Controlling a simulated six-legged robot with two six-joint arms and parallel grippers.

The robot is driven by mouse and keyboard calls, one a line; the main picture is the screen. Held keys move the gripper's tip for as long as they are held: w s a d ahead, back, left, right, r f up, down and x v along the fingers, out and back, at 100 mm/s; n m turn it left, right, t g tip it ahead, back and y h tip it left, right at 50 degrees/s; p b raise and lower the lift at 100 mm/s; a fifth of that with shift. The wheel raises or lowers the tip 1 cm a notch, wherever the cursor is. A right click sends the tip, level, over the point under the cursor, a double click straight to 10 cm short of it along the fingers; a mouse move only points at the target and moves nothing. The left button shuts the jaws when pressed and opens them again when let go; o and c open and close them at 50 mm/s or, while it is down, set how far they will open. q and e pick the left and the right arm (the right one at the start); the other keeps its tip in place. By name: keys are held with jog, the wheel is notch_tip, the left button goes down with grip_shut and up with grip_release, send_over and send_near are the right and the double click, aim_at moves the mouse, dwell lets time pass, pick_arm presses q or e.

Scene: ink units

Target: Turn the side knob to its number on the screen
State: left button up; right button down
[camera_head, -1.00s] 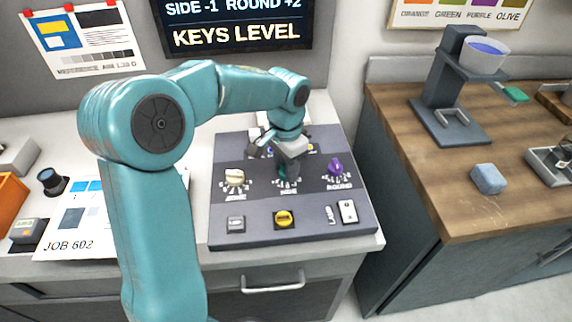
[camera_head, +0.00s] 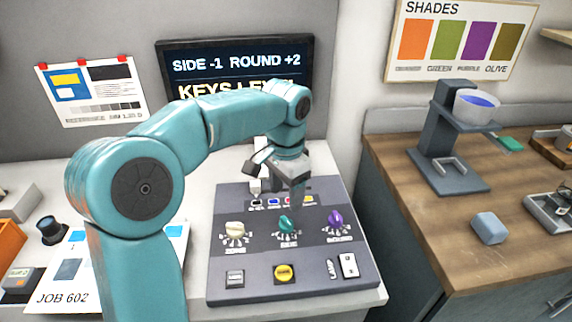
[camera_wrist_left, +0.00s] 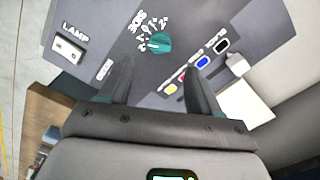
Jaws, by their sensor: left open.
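The screen (camera_head: 240,60) reads "SIDE -1 ROUND +2", with "KEYS LEVEL" below partly hidden by my arm. The teal side knob (camera_head: 287,224) sits in the middle of the sloped console (camera_head: 222,262). In the left wrist view the teal knob (camera_wrist_left: 158,43) shows a pale pointer line among scale marks; I cannot read its number. My left gripper (camera_head: 296,200) is open and empty, raised above the console just behind the teal knob and apart from it. In the left wrist view its fingers (camera_wrist_left: 160,80) are spread, with the knob beyond them. My right gripper is out of view.
A cream knob (camera_head: 235,230) and a purple round knob (camera_head: 336,219) flank the teal one. A yellow button (camera_head: 284,273), a grey key (camera_head: 235,278) and a lamp switch (camera_head: 348,265) are in front. Small coloured keys line the console's back.

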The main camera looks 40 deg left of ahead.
pick_arm(q)
notch_tip(320, 180, up, 8)
jog(key=shift+f+p, duration=0.25)
jog(key=shift+p, duration=0.2)
